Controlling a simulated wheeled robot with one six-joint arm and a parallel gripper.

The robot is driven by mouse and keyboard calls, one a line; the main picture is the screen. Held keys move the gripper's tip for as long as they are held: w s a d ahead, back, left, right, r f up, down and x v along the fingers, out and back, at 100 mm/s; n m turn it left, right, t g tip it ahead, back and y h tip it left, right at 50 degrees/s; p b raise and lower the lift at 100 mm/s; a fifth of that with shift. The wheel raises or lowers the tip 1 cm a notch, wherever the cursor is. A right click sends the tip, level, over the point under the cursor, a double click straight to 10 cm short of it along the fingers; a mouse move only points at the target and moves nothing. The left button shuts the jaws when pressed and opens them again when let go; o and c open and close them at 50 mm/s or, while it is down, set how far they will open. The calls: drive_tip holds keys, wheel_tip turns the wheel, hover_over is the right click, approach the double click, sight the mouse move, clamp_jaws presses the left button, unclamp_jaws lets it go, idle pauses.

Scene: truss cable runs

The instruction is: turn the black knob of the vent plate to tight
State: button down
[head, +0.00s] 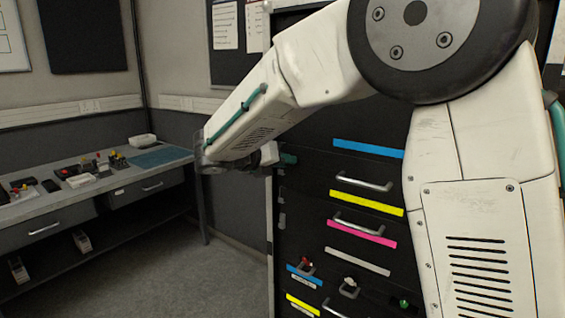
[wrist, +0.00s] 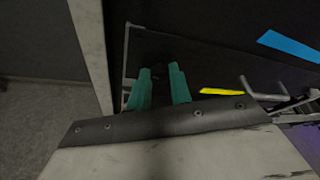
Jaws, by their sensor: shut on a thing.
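My gripper (wrist: 159,75) shows in the wrist view as two teal fingers with a narrow gap between them. It is shut on a small dark thing at its fingertips, which fits the black knob (wrist: 160,72), though it is dim and mostly hidden by the fingers. Behind it is a dark upright face; I cannot make out the vent plate's outline or any tight mark. In the head view my gripper (head: 289,159) shows only as a bit of teal at the left edge of the dark cabinet, and the knob is hidden there.
The black drawer cabinet (head: 310,205) has blue, yellow and pink strips and protruding metal handles (head: 365,184). A handle (wrist: 258,92) also shows right of my fingers in the wrist view. A workbench (head: 60,212) with small items stands at the left. The floor (head: 190,275) between is clear.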

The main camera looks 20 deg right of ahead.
drive_tip(key=shift+s+d+m+t+y, duration=0.15)
drive_tip(key=shift+m+t+y, duration=0.6)
drive_tip(key=shift+m, duration=0.9)
drive_tip(key=shift+s+d+m+t+y, duration=0.15)
drive_tip(key=shift+m+t+y, duration=0.25)
drive_tip(key=shift+m+t, duration=1)
drive_tip(key=shift+s+d+m+t+y, duration=0.1)
drive_tip(key=shift+s+m+t+y, duration=0.35)
drive_tip(key=shift+m, duration=1.5)
drive_tip(key=shift+w+t, duration=0.2)
drive_tip(key=shift+t, duration=0.2)
drive_tip(key=c, duration=1.3)
unclamp_jaws()
drive_tip(key=shift+o, duration=0.2)
